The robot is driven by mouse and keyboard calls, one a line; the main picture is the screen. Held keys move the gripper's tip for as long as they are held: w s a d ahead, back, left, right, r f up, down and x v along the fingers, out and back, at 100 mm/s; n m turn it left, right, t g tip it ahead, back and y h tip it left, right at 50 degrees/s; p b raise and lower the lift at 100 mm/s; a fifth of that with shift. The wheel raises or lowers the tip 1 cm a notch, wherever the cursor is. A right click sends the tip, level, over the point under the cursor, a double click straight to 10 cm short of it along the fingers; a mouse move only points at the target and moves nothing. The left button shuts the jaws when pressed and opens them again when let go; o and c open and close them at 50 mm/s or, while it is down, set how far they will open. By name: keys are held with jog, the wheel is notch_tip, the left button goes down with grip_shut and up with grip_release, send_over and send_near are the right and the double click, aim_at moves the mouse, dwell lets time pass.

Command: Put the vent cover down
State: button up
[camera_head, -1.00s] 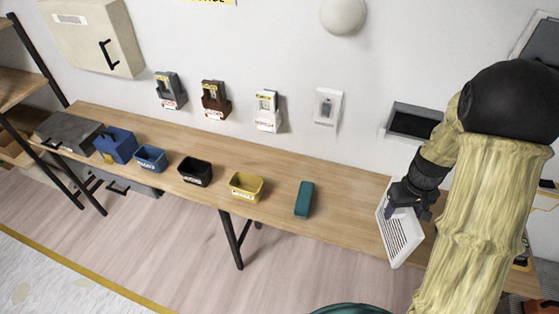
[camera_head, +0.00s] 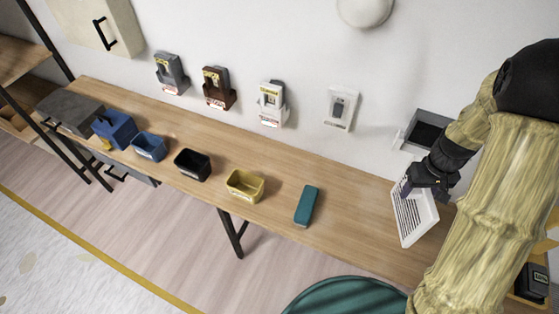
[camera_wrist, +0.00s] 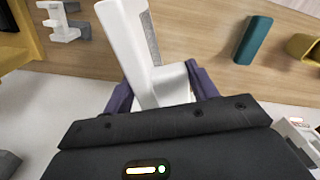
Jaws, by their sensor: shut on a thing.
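The vent cover (camera_head: 414,217) is a white slatted panel at the right end of the wooden bench in the head view. My gripper (camera_head: 428,182) is shut on its upper part, near the wall side. In the wrist view the white vent cover (camera_wrist: 136,45) stands between my two purple fingers (camera_wrist: 158,88), seen partly edge-on with its slats to one side. The cover is tilted in the picture. I cannot tell whether its lower edge touches the bench top.
The wooden bench (camera_head: 345,235) runs along the wall. A teal block (camera_head: 306,206) and a yellow bin (camera_head: 245,186) lie left of the cover, with bare bench between. A dark wall opening (camera_head: 425,131) is behind my gripper. A green round thing (camera_head: 345,297) is in front.

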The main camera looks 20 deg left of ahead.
jog(key=shift+s, duration=0.1)
dwell(0.4)
jog(key=p, duration=0.1)
send_over(404, 204)
jog(key=s, duration=0.3)
jog(key=shift+f, duration=2.9)
jog(key=shift+s+f, duration=0.1)
jog(key=shift+f+p, duration=0.8)
jog(key=shift+f, duration=1.2)
jog(key=shift+f, duration=0.15)
jog(key=o, duration=1.1)
